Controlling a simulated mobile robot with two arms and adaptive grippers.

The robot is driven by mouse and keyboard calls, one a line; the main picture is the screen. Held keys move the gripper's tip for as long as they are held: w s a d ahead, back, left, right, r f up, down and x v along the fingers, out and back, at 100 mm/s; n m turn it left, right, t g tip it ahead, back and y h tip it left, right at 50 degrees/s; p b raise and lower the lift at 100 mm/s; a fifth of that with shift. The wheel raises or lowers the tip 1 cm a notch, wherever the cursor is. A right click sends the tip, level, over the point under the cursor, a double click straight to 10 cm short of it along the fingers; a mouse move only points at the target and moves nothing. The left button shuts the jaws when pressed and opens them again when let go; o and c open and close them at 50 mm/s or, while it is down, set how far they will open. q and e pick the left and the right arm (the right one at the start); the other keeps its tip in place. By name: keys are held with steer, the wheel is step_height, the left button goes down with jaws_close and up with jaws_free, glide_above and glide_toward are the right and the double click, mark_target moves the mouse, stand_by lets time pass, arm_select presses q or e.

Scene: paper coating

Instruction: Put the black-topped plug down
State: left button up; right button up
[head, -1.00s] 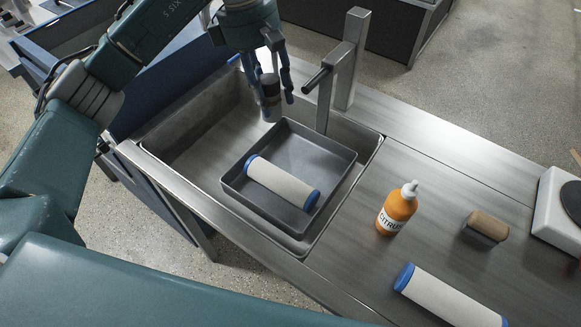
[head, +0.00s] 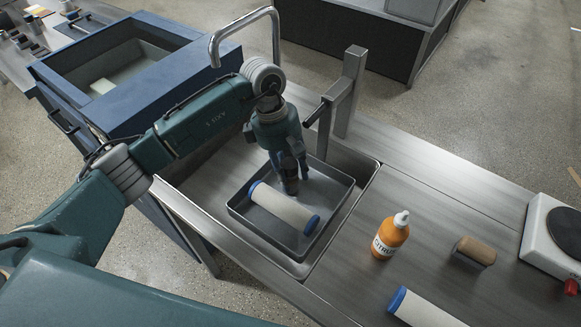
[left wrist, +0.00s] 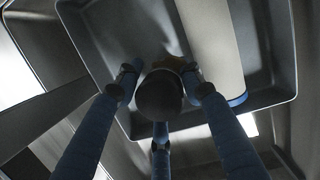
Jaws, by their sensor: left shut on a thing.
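My left gripper (head: 291,178) points down over the grey tray (head: 343,205), its fingers shut around the black-topped plug. In the left wrist view the plug's round dark top (left wrist: 159,95) sits between the three blue fingers, with the tray below. In the head view the plug is mostly hidden by the fingers. It is low over the tray, close to the white roller with blue ends (head: 284,207) lying in it. I cannot tell whether the plug touches the tray floor. My right gripper is not in view.
The tray sits in a metal sink (head: 205,178) with a tap post (head: 349,90) behind. On the counter to the right are an orange bottle (head: 389,238), a brown-topped block (head: 475,250), a second roller (head: 425,309) and a white hotplate (head: 537,238).

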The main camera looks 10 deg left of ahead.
arm_select(q)
steer(key=shift+a+f, duration=0.15)
steer(key=shift+f, duration=0.05)
steer(key=shift+f, duration=0.1)
steer(key=o, duration=1)
